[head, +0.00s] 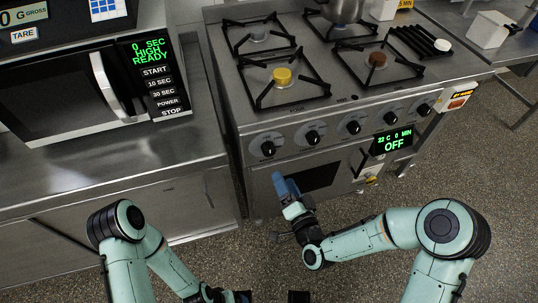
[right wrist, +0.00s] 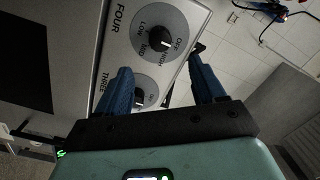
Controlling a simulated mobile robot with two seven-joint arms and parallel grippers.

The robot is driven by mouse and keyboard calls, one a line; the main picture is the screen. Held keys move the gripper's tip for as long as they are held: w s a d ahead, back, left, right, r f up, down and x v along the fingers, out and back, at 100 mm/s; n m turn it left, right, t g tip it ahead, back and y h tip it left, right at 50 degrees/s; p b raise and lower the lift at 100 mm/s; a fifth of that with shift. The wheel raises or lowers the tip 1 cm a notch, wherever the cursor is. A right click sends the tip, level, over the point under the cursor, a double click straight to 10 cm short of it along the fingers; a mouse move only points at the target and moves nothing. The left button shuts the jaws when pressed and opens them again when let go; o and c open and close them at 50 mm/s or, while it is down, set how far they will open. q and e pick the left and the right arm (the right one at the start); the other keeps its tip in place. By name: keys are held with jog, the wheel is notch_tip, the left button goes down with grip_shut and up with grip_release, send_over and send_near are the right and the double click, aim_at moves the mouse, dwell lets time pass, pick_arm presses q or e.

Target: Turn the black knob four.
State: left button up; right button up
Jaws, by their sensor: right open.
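The black knob four (right wrist: 166,40) sits on a round grey dial on the stove panel, beside the printed word FOUR, in the right wrist view. My right gripper (right wrist: 164,85) is open and empty, its two blue fingers apart and pointing toward the panel. Knob three (right wrist: 138,97) shows partly behind the left finger. In the head view the right gripper (head: 281,183) is in front of the oven, below the leftmost knob (head: 268,148); it does not appear to touch a knob. Knob labels are too small to read there. My left gripper (head: 240,296) is partly cut off at the bottom edge.
The stove (head: 300,95) carries several burners and a pot (head: 342,10). A display (head: 393,141) reading OFF and an oven handle (head: 362,163) are on its front. A microwave (head: 85,85) stands on the counter (head: 190,150) at left. Floor in front of the stove is clear.

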aim_at(270, 154)
jog(key=x, duration=1.1)
jog(key=shift+w, duration=0.1)
jog(key=c, duration=1.1)
